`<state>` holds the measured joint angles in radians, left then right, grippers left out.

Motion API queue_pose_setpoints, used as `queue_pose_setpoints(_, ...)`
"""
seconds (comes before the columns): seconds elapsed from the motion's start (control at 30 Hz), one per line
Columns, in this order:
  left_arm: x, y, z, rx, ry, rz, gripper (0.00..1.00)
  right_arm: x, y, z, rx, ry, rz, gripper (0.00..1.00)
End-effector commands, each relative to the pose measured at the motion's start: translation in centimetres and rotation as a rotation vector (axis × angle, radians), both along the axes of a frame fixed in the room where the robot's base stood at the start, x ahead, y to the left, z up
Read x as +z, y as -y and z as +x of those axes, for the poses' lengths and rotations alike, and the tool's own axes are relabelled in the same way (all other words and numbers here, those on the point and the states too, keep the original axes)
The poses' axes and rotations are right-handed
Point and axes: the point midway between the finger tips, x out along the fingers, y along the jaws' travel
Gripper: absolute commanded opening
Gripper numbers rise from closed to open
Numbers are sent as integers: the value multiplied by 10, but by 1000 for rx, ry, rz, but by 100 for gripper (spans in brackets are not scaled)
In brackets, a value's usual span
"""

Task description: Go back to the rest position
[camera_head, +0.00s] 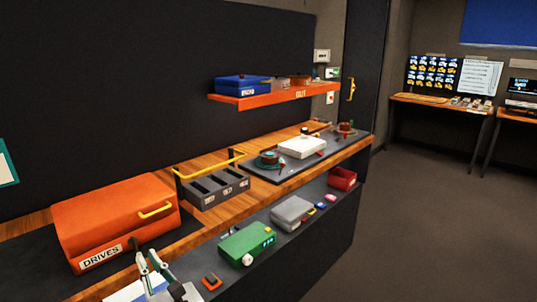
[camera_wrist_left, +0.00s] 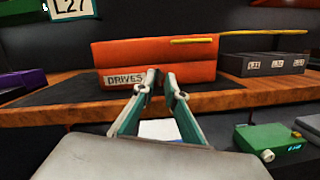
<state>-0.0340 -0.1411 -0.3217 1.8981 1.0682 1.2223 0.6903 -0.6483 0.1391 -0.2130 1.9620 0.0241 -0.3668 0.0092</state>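My left gripper (camera_head: 148,254) shows at the bottom of the head view, in front of the bench edge near the orange DRIVES case (camera_head: 115,218). Its two fingers point up and away, with a gap between the tips and nothing held. In the left wrist view the left gripper (camera_wrist_left: 162,77) points toward the orange case (camera_wrist_left: 195,65), and its tips overlap the case's lower front in the picture. Whether they touch it cannot be told, but they look apart. My right gripper is in neither view.
The wooden bench (camera_head: 217,214) carries a grey slotted holder (camera_head: 214,190) and a dark panel with a white box (camera_head: 302,147). The lower shelf holds a green box (camera_head: 247,243), a grey box (camera_head: 292,212) and a red bin (camera_head: 342,179). An orange shelf (camera_head: 262,98) hangs above. Open floor (camera_head: 420,220) lies right.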

Motion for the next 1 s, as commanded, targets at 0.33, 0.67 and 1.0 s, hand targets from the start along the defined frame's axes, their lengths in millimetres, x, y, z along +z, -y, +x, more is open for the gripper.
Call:
queue_pose_setpoints(0.33,-44,97,-28,-234,-471,1276,12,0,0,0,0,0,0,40)
queue_pose_setpoints(0.67,-231,146,-120,-542,-841,2438,12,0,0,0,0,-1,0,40)
queue_pose_setpoints(1.0,-323,112,-198,705,892,-2833,12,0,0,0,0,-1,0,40)
